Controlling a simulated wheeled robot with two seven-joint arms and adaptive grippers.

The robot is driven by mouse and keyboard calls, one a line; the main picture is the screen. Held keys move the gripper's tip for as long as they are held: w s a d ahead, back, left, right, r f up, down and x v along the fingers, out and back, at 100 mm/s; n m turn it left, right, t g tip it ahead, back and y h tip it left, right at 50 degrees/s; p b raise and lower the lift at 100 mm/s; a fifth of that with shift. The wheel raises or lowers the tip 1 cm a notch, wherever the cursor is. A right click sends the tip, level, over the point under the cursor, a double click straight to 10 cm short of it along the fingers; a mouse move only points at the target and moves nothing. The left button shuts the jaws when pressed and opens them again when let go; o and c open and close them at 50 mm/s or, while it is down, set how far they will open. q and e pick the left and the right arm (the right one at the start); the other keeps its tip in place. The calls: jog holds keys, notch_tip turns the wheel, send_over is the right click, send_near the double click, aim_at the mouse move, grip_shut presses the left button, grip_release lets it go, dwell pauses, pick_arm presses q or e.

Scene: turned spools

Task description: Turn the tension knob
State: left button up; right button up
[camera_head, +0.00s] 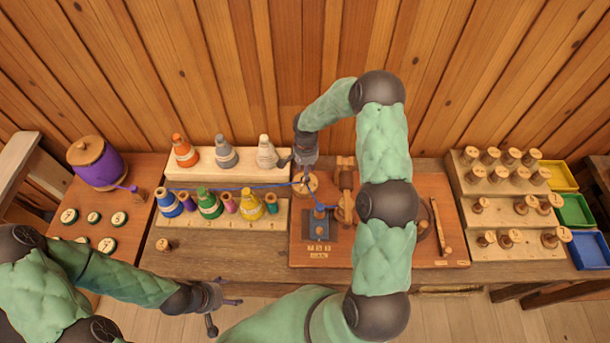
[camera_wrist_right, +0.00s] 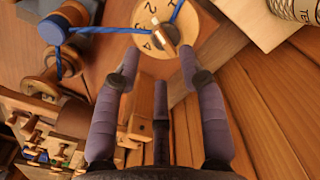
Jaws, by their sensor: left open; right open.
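The tension knob, a round light-wood dial (camera_head: 307,184) with a small raised pointer, sits on the reddish-brown winder board (camera_head: 281,250). In the right wrist view the dial (camera_wrist_right: 149,12) shows printed numbers, and the blue thread passes across it. My right gripper (camera_head: 300,168) hangs from above close over the dial, partly hiding it. In its wrist view its fingers (camera_wrist_right: 158,58) are spread, with the tips near the dial's lower edge and the pointer between and beyond them; contact cannot be told. My left gripper (camera_head: 215,300) is open and empty in front of the bench.
Blue thread (camera_head: 240,187) runs from the left across the cone rack (camera_head: 172,240). Wooden spools stand on a stepped rack (camera_head: 470,222) at right, beside coloured bins (camera_head: 574,211). My right arm hides part of the winder. The wood wall is close behind.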

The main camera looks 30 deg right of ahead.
jog(key=shift+w+f, duration=0.1)
jog(key=shift+f, duration=2.65)
jog(key=shift+c, duration=0.3)
grip_shut()
